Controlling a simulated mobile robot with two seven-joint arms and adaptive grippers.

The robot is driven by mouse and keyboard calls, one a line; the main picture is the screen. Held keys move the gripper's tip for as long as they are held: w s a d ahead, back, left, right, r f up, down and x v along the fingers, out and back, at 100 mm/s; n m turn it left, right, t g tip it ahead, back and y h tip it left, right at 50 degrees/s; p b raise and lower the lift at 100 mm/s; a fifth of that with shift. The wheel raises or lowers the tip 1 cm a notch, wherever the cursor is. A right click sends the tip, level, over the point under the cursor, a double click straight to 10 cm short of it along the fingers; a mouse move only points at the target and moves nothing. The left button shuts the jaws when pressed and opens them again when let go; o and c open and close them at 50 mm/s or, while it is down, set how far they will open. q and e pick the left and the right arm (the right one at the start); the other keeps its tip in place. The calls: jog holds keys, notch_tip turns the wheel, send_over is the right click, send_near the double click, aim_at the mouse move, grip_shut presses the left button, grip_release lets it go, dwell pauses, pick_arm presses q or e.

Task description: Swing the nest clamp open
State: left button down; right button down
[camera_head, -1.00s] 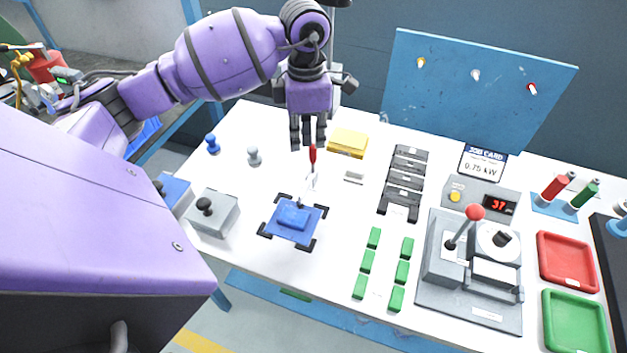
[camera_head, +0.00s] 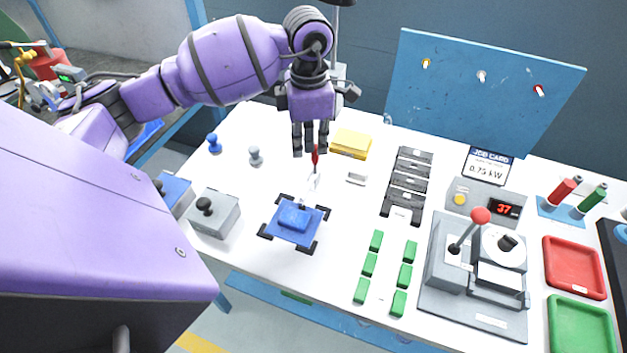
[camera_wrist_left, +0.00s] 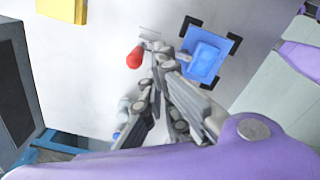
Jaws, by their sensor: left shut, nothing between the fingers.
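The nest clamp's red handle (camera_head: 316,157) stands upright on a pale metal clamp body (camera_head: 313,182) at the rear edge of the nest. The nest is a blue plate (camera_head: 279,231) with black corners and a blue block (camera_head: 294,217) on it. My left gripper (camera_head: 310,153) points down by the handle, shut and empty; its fingers overlap the handle's top in the head view. In the left wrist view the red handle (camera_wrist_left: 135,57) lies beside the fingertips (camera_wrist_left: 166,62), apart from them. My right gripper is not in view.
A yellow box (camera_head: 350,143) stands just right of the gripper, and a black rack (camera_head: 406,185) further right. A grey box with a black knob (camera_head: 214,213) is left of the nest. Several green blocks (camera_head: 369,264) lie to the right. White bench surface is clear around the nest.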

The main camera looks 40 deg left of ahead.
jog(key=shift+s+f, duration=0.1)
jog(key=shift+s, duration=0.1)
pick_arm(q)
jog(key=shift+f, duration=0.15)
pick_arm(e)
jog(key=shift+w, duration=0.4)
